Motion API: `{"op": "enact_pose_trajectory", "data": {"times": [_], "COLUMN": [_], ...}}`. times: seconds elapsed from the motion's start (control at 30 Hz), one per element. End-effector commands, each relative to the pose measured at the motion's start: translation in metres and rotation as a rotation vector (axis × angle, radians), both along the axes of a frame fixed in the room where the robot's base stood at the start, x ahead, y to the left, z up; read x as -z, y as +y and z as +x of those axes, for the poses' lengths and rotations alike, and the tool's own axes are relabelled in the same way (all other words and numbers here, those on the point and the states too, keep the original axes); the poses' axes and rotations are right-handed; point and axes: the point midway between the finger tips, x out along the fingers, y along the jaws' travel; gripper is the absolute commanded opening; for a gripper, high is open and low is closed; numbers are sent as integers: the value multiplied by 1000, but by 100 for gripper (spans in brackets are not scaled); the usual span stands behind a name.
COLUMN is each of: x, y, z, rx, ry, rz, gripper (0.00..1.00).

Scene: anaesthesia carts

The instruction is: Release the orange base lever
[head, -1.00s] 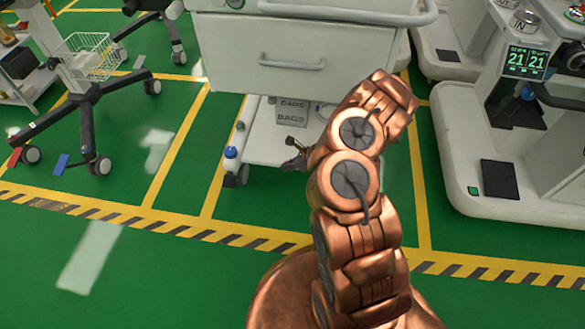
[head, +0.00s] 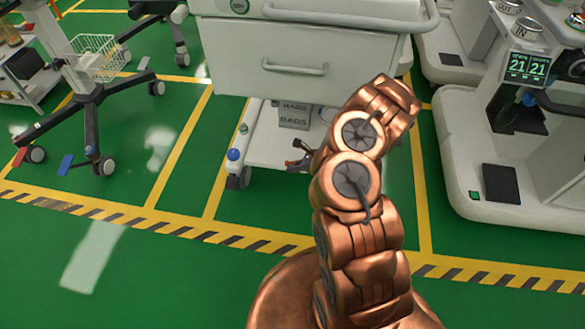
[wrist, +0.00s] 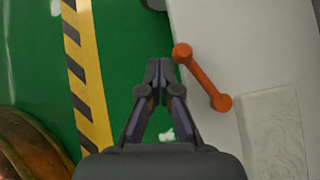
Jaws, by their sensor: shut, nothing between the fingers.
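The orange lever (wrist: 202,77) shows in the wrist view as a slanted bar with rounded ends. It lies against the edge of a white base (wrist: 245,40). My gripper (wrist: 160,68) is shut and empty, with its fingertips just left of the lever's upper end. A narrow gap seems to separate them in the picture; the depth between them is unclear. In the head view my gripper (head: 299,157) is partly hidden by my arm, low at the white cart (head: 275,65). I cannot make out the lever clearly there.
A wheeled stand (head: 88,95) is at left and a white machine (head: 475,200) at right. Yellow-black floor tape (head: 180,229) crosses the open green floor in front.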

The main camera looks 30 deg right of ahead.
Motion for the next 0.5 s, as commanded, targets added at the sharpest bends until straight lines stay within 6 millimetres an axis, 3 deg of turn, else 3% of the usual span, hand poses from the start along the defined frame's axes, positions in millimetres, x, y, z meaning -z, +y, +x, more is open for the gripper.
{"op": "enact_pose_trajectory", "data": {"times": [0.23, 0.43, 0.5], "x": [-1, -3, -14], "y": [2, 14, 14], "z": [-7, -28, -35], "rx": [0, 1, 2], "ry": [1, 0, -1], "rz": [-1, 5, 4], "gripper": [0, 0, 0]}}
